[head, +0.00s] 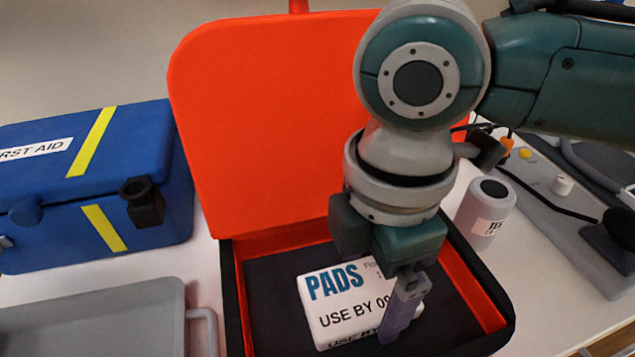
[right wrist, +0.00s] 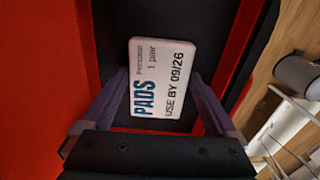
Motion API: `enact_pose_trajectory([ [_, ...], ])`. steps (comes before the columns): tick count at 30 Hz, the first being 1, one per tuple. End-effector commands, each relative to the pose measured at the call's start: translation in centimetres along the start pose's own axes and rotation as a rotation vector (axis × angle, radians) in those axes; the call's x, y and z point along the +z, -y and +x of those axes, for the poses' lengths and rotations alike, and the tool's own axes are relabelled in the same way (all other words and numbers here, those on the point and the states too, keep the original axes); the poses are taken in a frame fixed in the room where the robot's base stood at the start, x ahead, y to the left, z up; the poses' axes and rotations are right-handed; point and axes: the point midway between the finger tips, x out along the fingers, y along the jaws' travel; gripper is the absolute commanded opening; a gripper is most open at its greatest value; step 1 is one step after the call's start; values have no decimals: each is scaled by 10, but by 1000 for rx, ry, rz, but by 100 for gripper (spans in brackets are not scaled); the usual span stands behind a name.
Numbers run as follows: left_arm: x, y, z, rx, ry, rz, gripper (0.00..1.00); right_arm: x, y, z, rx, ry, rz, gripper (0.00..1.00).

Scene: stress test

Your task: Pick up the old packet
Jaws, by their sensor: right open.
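The white packet (head: 345,303) lies in the open red case (head: 275,115), on its dark inner floor. Its label reads PADS and USE BY, with the date partly covered by my gripper in the head view. In the right wrist view the packet (right wrist: 162,78) reads "1 pair" and "USE BY 09/26". My right gripper (head: 402,308) is over the right part of the packet, pointing down. In the right wrist view its open fingers (right wrist: 158,76) stand on either side of the packet's near part. Whether they touch it is unclear. My left gripper is out of view.
The case's raised lid stands behind the packet, with side walls around it. A blue first aid box (head: 60,215) and a grey tray (head: 95,290) are at left. A pale labelled container (head: 485,212) and a grey device (head: 560,205) are at right.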

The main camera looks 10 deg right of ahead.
Motion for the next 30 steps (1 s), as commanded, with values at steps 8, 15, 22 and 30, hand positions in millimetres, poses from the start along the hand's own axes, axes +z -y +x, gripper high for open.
enact_pose_trajectory([
  [8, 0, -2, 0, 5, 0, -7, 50, 0, -1, 0, 3, 1, 1, 81],
  [15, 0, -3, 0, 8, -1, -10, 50, 0, -1, 0, 2, 1, 1, 54],
  [22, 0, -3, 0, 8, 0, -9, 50, 0, 0, -1, 1, 0, 1, 31],
  [30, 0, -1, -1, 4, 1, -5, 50, 0, -1, -3, 1, 0, 0, 31],
])
